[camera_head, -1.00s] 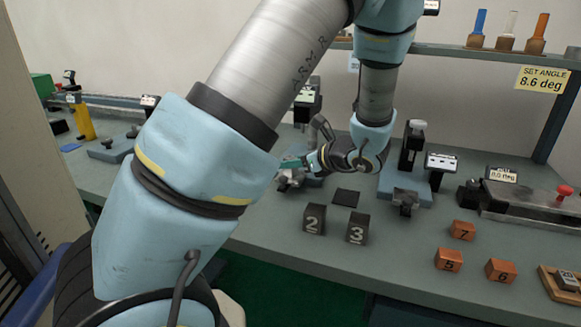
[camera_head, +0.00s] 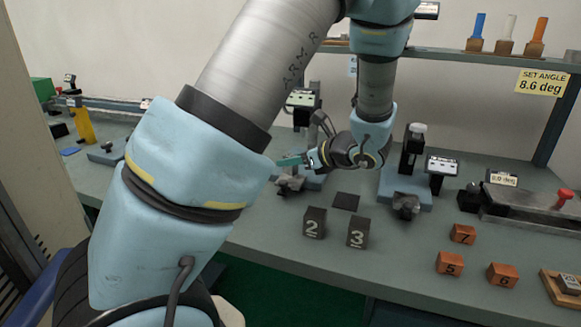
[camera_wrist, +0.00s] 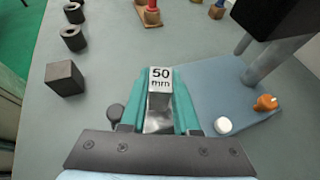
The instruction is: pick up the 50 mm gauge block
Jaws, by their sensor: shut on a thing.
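The 50 mm gauge block (camera_wrist: 160,86) is a metallic block with a white face marked "50 mm". In the wrist view it sits between the teal fingers of my gripper (camera_wrist: 160,92), which is shut on it. In the head view my gripper (camera_head: 290,161) is just above a small grey metal fixture (camera_head: 290,182) on a blue base; the block cannot be made out there. A shiny metal part shows below the block in the wrist view; I cannot tell whether they touch.
Dark blocks 2 (camera_head: 314,223) and 3 (camera_head: 358,233) stand in front, near a dark square pad (camera_head: 346,201). A blue-based stand (camera_head: 405,190) is to the right. Orange blocks 5 (camera_head: 449,264), 6 (camera_head: 501,275) and 7 (camera_head: 462,234) stand further right.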

